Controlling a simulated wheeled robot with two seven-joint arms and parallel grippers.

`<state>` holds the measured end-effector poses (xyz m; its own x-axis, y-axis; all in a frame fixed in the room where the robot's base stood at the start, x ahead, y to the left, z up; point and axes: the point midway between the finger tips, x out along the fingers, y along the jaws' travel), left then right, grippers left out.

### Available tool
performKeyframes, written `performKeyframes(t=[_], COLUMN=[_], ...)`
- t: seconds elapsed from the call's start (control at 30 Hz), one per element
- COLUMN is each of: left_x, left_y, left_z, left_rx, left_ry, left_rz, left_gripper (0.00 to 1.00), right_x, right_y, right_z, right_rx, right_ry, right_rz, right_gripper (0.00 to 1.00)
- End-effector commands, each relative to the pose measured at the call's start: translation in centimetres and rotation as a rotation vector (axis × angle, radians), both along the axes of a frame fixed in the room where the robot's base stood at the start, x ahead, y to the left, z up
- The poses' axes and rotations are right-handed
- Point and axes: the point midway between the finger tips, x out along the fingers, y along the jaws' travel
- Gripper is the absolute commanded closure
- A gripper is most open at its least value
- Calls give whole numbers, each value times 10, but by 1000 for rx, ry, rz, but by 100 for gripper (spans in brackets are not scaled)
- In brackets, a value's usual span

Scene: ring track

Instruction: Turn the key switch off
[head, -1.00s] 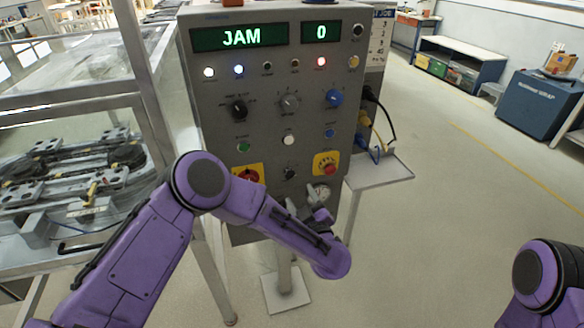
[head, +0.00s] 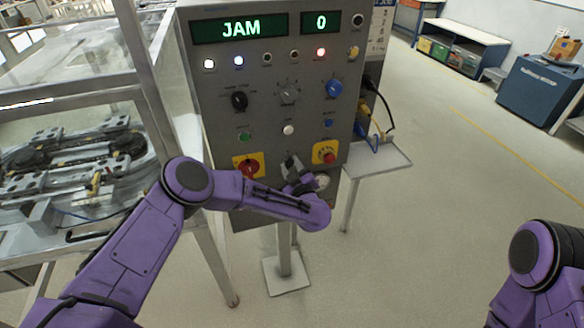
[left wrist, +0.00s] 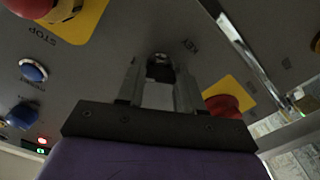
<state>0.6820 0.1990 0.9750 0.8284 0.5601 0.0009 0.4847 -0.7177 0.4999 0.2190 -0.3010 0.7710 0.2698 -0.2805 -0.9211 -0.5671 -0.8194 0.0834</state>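The grey control panel (head: 215,120) stands ahead with JAM and 0 on its displays. The key switch (left wrist: 160,66) is a small dark round part beside the KEY label in the left wrist view. In the head view my left gripper hides it. My left gripper (head: 291,163) is at the panel's lower middle. In the left wrist view its two fingers (left wrist: 158,80) are apart, with the key switch between their tips. I cannot see contact with it. My right gripper is out of view; only part of my right arm shows at the right edge.
A red knob (head: 248,168) on a yellow plate is left of the gripper, and a red stop button (head: 325,153) on yellow is right of it. Other knobs and buttons sit above. A side shelf (head: 385,157) with cables is right. A framed track machine (head: 75,160) stands left.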

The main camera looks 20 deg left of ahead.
Motion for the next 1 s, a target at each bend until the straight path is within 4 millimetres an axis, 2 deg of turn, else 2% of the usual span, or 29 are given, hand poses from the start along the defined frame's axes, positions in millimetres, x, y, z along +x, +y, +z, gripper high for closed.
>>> performKeyframes(t=[0.27, 0.47, 1.0], left_x=[0, 0, -1], left_y=[0, 0, -1], left_z=[-2, -4, -7], left_rx=[-21, -97, -499], left_ry=[-14, -66, -335], left_rz=[0, -1, -2], left_gripper=[94, 94, 94], right_x=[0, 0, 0], right_y=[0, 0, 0], right_z=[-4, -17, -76], right_rx=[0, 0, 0], right_ry=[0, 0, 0], right_rz=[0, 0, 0], right_gripper=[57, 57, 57])
